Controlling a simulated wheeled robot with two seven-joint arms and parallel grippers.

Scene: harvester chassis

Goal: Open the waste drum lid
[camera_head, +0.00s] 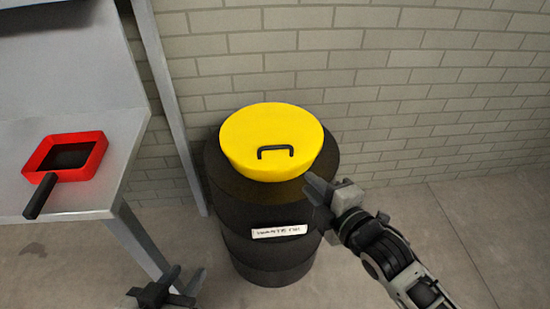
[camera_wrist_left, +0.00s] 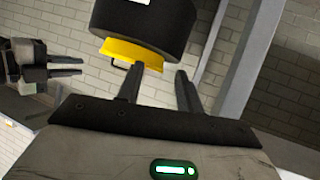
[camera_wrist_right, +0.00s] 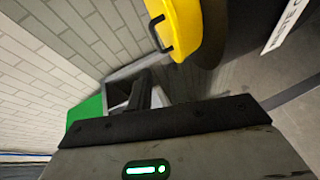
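The waste drum (camera_head: 235,225) is a dark upright barrel with a white label, standing on the floor against the wall. Its yellow lid (camera_head: 245,135) sits on top, closed, with a black bar handle (camera_head: 275,150). The lid and handle also show in the right wrist view (camera_wrist_right: 185,25), and the lid shows in the left wrist view (camera_wrist_left: 140,52). My right gripper (camera_head: 312,188) is at the lid's right front edge in the head view, apart from the handle, its fingers parted and empty. My left gripper (camera_head: 178,282) is low at the drum's left front, open and empty.
A grey metal table (camera_head: 85,190) stands at the left, with a red tray (camera_head: 85,140) with a dark handle on it. A grey post (camera_head: 170,100) rises between table and drum. The brick wall (camera_head: 400,90) is close behind the drum.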

